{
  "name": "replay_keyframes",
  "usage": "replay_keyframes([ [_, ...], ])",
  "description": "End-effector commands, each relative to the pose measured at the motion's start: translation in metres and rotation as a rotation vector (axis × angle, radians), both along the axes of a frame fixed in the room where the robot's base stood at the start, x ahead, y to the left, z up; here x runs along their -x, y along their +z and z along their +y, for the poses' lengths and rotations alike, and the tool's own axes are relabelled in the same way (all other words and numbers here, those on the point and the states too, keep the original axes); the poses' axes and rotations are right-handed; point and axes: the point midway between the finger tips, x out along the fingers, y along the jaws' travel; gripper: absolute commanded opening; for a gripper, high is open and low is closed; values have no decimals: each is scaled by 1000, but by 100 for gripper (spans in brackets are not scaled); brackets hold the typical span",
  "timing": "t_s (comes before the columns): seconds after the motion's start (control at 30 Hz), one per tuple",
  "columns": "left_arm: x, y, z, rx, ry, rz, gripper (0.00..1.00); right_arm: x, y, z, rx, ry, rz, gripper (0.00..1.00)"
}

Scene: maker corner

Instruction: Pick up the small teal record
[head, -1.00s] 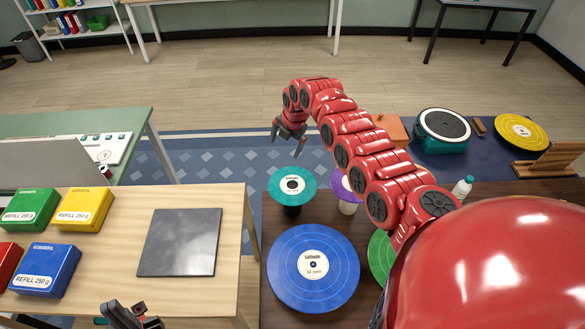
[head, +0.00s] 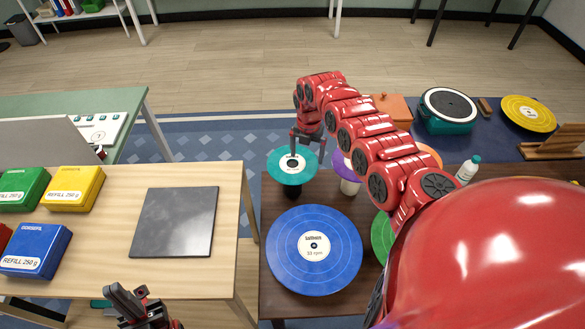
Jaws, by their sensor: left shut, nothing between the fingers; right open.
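The small teal record (head: 282,176) lies flat on top of a dark stand near the left edge of the dark brown table (head: 270,209). My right gripper (head: 304,155) points down over the far right part of this record, with its fingers spread apart and nothing seen between them. I cannot tell whether the fingertips touch the record. My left gripper (head: 135,300) is at the bottom of the view, by the front edge of the light wooden table, shut and empty.
A large blue record (head: 315,250) lies in front of the teal one. A purple record (head: 343,166) on a white support stands close to its right, partly behind my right arm.

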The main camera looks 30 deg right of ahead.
Motion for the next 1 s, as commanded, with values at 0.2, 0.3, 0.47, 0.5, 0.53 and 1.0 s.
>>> replay_keyframes([
  [0.2, 0, -22, 0, 0, 0, 0, 0, 2, -35, -3, -1, -3, 2, 100],
  [0.3, 0, -31, 0, 0, 0, 0, 0, 2, -48, -3, -1, -3, 1, 100],
  [0.47, 0, -30, 0, 0, 0, 0, 0, 1, -48, -4, 1, -2, 0, 100],
  [0.5, 0, -30, 0, 0, 0, 0, 0, 1, -48, -4, 1, -2, 0, 100],
  [0.53, 0, -30, 0, 0, 0, 0, 0, 1, -48, -4, 1, -2, -1, 100],
  [1.0, 0, -31, 0, 0, 0, 0, 0, 1, -49, -3, 0, -2, 0, 69],
])
